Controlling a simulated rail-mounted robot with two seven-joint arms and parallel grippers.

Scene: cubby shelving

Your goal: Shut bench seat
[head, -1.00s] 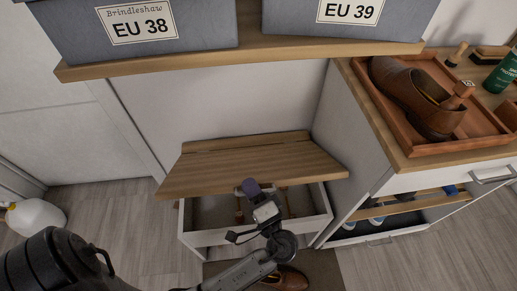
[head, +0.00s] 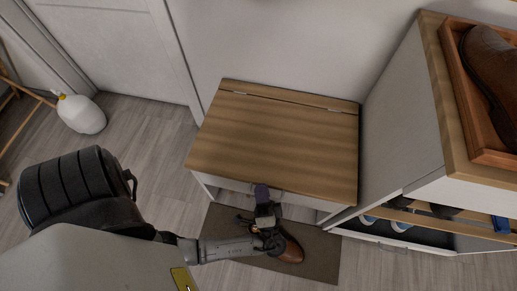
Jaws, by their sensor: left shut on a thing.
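The bench seat (head: 278,137) is a wooden lid hinged at the back on a white bench box (head: 302,214). The lid is low over the box, and its front edge still stands a little above the box, with a narrow gap along the front. My left gripper (head: 262,194) is at the middle of the lid's front edge and is shut on the bench seat. Its fingertips partly hide the edge there. My right gripper is out of view.
A brown shoe (head: 291,249) lies on a dark mat (head: 322,259) in front of the bench. A white bottle (head: 81,115) stands on the floor at left.

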